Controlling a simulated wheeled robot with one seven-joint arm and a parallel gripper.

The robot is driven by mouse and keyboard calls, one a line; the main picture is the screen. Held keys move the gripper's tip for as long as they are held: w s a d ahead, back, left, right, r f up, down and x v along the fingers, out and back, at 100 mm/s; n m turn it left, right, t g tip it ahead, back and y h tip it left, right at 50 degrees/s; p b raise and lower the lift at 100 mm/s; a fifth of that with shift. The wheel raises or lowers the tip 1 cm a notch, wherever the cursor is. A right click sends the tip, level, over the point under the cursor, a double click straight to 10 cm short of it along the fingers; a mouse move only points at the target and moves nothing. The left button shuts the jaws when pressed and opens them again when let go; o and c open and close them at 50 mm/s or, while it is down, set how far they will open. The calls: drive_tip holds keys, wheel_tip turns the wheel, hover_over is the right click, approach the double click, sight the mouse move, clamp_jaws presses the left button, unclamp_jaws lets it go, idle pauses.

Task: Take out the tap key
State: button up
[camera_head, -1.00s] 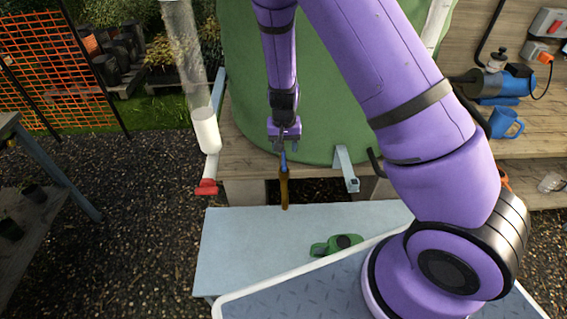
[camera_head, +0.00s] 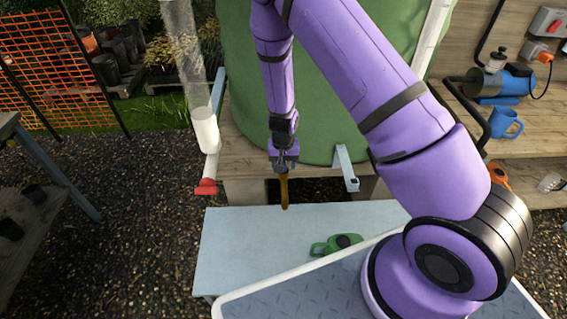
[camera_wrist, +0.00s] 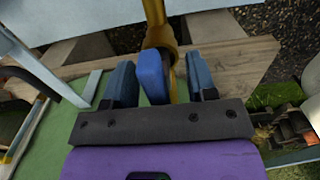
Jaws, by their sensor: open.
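What looks like the tap key shows as a blue block (camera_wrist: 152,76) in the wrist view. It stands at the mouth of a narrow ochre-brown holder (camera_head: 284,191); the holder's ring-like top also shows in the wrist view (camera_wrist: 160,36). My gripper (camera_head: 284,166) is directly above the holder, pointing down. In the wrist view its two blue-grey fingers are apart, one on each side of the blue block, with visible gaps. In the head view the gripper hides the block. The key's lower part is hidden.
A pale blue table (camera_head: 240,240) lies below, with a green-and-black object (camera_head: 336,245) on it. A large green tank (camera_head: 335,110) stands behind. A clear tube with a red valve (camera_head: 206,187) is at left. A blue mug (camera_head: 505,123) and blue pump (camera_head: 500,83) are on the right bench.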

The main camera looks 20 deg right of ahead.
clamp_jaws()
